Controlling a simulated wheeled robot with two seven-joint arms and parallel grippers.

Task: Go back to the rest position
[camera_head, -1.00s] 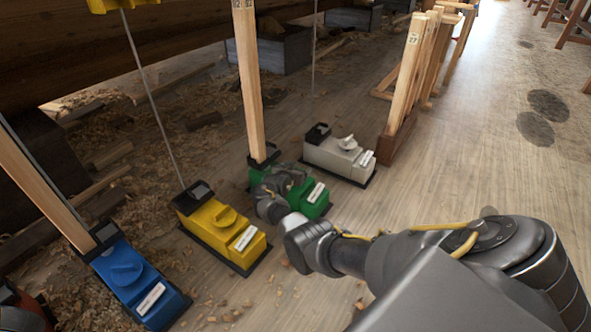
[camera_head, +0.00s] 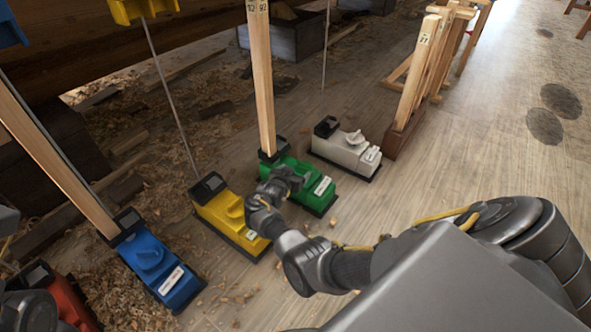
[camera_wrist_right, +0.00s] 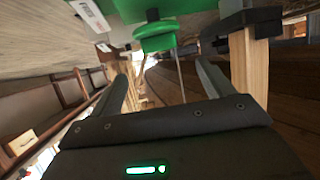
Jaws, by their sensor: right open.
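My right gripper (camera_head: 284,179) reaches in from the lower right in the head view. It overlaps the left part of the green unit (camera_head: 318,190) in the picture and hides some of it. In the right wrist view its two fingers (camera_wrist_right: 166,84) stand apart with nothing held between them. The green unit (camera_wrist_right: 185,15) shows upside down beyond the fingers, with a green knob on it; I see no contact. Dark grey parts of mine show at the far left edge of the head view, but no left fingers can be made out.
A yellow unit (camera_head: 232,219), a blue unit (camera_head: 160,268), a red unit (camera_head: 72,302) and a white unit (camera_head: 345,151) stand in a row. Wooden posts (camera_head: 262,85) rise beside some. Trestles (camera_head: 425,70) stand behind. Floor at right (camera_head: 500,130) is clear.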

